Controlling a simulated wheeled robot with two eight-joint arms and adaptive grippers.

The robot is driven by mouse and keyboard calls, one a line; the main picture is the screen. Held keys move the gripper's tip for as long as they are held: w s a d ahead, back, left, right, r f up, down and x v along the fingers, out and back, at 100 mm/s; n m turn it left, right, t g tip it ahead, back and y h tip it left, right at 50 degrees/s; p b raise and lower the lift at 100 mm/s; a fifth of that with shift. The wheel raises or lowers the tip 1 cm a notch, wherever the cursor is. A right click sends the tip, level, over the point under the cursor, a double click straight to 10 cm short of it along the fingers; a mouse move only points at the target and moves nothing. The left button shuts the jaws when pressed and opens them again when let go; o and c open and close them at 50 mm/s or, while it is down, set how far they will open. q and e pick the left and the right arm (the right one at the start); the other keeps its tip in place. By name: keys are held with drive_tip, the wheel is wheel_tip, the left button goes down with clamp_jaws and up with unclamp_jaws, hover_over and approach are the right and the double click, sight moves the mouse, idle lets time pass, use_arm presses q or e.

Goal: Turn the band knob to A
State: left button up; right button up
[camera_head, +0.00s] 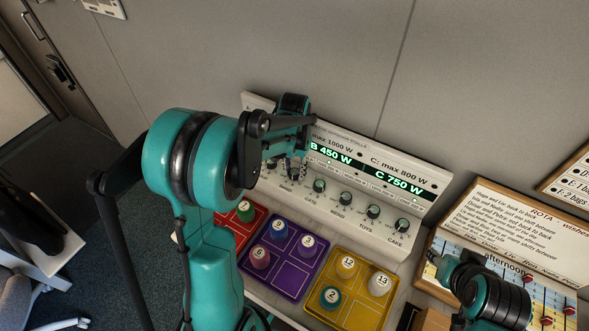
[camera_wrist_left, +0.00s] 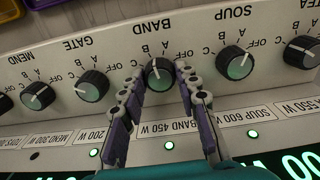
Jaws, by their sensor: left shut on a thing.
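The band knob (camera_wrist_left: 158,74) is a round dark knob with a green-grey face, under the label BAND in the left wrist view. Its white pointer mark points up toward the B and A marks; I cannot tell exactly which. The left gripper (camera_wrist_left: 156,84) has one finger on each side of the knob and is shut on it. In the head view the left gripper (camera_head: 292,172) is over the knob row of the white panel (camera_head: 385,232), and the knob is hidden. The right gripper (camera_head: 437,262) is at lower right, apart from the panel; its fingers are unclear.
The soup knob (camera_wrist_left: 235,63) and gate knob (camera_wrist_left: 91,86) sit on either side. A lit display (camera_head: 335,155) reads B 450 W. Red, purple (camera_head: 281,285) and yellow (camera_head: 333,258) trays with numbered pots lie below the panel. A rota board (camera_head: 520,225) stands right.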

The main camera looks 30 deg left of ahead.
sight(295, 172)
use_arm(q)
drive_tip(key=m, duration=0.5)
drive_tip(key=shift+m, duration=0.3)
idle(0.4)
drive_tip(key=o, duration=1.2)
wheel_tip(295, 172, up, 12)
drive_tip(key=shift+s+d, duration=0.1)
